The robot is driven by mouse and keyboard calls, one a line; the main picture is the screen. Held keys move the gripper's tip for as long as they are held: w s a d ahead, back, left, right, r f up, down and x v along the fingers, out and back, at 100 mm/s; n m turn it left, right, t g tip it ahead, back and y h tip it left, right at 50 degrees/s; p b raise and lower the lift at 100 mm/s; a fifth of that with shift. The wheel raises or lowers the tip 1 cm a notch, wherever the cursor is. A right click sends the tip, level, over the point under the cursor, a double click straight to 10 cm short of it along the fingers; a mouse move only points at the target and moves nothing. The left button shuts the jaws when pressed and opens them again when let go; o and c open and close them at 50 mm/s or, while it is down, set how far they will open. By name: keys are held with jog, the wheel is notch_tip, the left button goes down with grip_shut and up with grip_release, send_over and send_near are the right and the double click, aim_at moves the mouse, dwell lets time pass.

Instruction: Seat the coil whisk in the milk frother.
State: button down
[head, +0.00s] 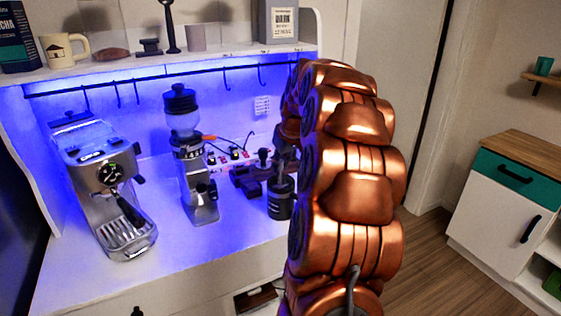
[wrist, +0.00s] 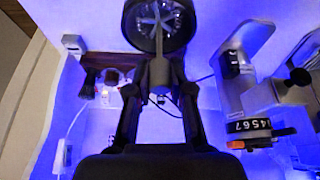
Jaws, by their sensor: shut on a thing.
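The milk frother (head: 280,203) is a dark cylinder on the white counter, just left of my copper arm in the head view. In the wrist view its round dark rim (wrist: 129,24) is at the top centre. My gripper (wrist: 159,90) is shut on the grey stem of the coil whisk (wrist: 158,72). The stem points toward the frother, and pale star-like spokes show inside its round opening. I cannot tell how deep the whisk sits or whether it touches the bottom. In the head view my arm hides most of the gripper and the whisk.
A coffee grinder (head: 188,150) and an espresso machine (head: 105,185) stand to the left on the counter. A power strip (head: 230,158) lies behind. In the wrist view a numbered dial (wrist: 258,127) is close on the right, and a dark brush (wrist: 88,84) is on the left.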

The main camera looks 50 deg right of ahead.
aim_at(280, 185)
jog(key=shift+f+b, duration=1.15)
jog(key=shift+f, duration=0.95)
jog(key=c, duration=1)
grip_release()
jog(key=shift+o, duration=0.2)
jog(key=v, duration=1.2)
